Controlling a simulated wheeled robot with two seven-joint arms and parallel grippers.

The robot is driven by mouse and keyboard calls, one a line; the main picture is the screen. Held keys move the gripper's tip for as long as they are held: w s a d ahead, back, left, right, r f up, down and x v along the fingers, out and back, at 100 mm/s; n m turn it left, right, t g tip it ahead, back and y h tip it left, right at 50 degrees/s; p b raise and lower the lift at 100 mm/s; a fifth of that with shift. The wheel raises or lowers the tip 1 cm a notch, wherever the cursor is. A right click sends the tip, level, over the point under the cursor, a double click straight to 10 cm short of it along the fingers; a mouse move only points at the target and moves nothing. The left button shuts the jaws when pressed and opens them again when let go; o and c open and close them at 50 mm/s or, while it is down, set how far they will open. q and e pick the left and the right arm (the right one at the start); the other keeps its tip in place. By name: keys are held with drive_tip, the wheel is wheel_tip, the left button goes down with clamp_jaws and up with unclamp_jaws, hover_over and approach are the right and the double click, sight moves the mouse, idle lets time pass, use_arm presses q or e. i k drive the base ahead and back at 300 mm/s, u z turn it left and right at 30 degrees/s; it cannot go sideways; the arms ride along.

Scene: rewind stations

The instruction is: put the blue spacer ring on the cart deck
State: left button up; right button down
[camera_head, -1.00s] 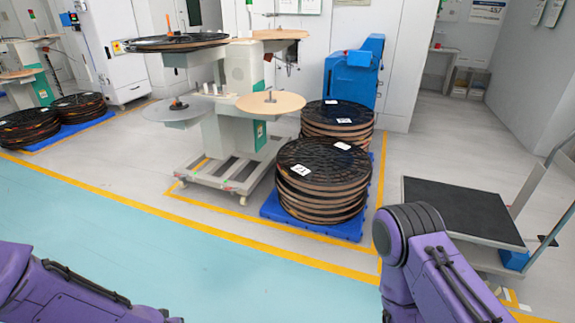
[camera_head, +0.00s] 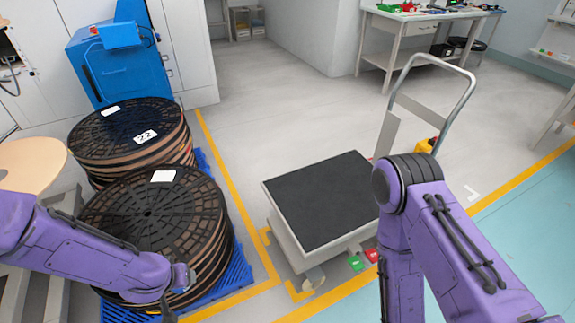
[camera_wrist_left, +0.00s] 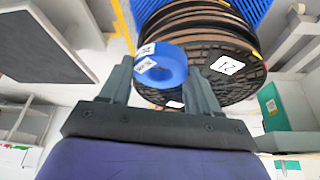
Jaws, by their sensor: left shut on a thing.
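The blue spacer ring (camera_wrist_left: 178,56), with white labels on it, is held between the fingers of my left gripper (camera_wrist_left: 159,72) in the left wrist view. The gripper is shut on it. In the head view the ring is not visible, and only the wrist end of my left arm shows in front of the near reel stack. The cart deck (camera_head: 315,200) is a bare black surface right of centre in the head view. It also shows at the upper left of the left wrist view (camera_wrist_left: 38,48), apart from the ring. My right arm partly covers the deck's right edge; its gripper is out of view.
Two stacks of black reels (camera_head: 160,212) (camera_head: 125,128) stand on a blue pallet (camera_head: 238,282) to the left of the cart. The cart's tall handle (camera_head: 462,100) rises at its far right. Clear floor lies between pallet and cart. A workbench (camera_head: 425,18) stands behind.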

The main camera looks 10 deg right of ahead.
sight(326, 210)
drive_tip(key=z, duration=0.85)
drive_tip(key=i, duration=1)
drive_tip(key=z, duration=0.9)
